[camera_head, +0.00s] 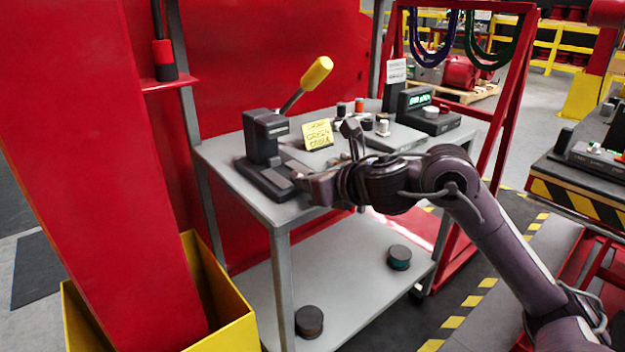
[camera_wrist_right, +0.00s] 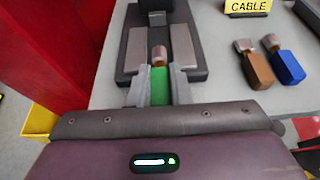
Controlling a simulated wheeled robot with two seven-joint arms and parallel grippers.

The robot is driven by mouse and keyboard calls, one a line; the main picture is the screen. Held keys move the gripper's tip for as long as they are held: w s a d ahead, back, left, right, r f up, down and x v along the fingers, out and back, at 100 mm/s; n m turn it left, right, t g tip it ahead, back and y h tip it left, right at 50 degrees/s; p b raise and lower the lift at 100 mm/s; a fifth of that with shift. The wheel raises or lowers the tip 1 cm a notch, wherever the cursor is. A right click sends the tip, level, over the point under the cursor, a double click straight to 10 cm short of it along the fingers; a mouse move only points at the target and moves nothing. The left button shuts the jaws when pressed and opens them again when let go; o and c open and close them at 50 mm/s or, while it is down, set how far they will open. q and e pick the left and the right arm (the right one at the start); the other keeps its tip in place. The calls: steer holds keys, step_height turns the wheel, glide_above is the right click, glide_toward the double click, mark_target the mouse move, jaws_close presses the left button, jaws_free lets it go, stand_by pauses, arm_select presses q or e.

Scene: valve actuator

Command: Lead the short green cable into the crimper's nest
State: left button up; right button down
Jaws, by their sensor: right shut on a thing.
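The crimper (camera_head: 262,135) stands on the grey table with a black body and a raised yellow-tipped lever (camera_head: 316,73). In the right wrist view its dark base (camera_wrist_right: 128,62) carries two grey blocks with a channel between them. My right gripper (camera_wrist_right: 160,84) is shut on the short green cable (camera_wrist_right: 159,86). The cable's pinkish metal tip (camera_wrist_right: 159,53) points at the crimper and lies at the near end of the channel. I cannot tell whether it touches the base. In the head view my right gripper (camera_head: 300,184) is at the crimper's front end and hides the cable. My left gripper is not in view.
A brown cable piece (camera_wrist_right: 257,70) and a blue one (camera_wrist_right: 287,66) lie to the right. Several spools and a device with a green display (camera_head: 416,101) are farther right.

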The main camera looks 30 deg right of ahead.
steer(key=shift+b, duration=0.6)
stand_by(1.1)
steer(key=shift+w, duration=0.5)
steer(key=shift+s, duration=0.15)
stand_by(0.3)
steer(key=shift+s, duration=0.1)
steer(key=shift+b, duration=0.6)
stand_by(1.4)
steer(key=shift+r, duration=0.1)
stand_by(0.3)
steer(key=shift+w, duration=0.3)
steer(key=shift+w+a+p, duration=0.1)
steer(key=shift+w+p, duration=0.1)
steer(key=shift+p, duration=0.2)
steer(key=shift+w+a+p, duration=0.15)
steer(key=shift+w+p, duration=1.4)
steer(key=shift+w, duration=0.7)
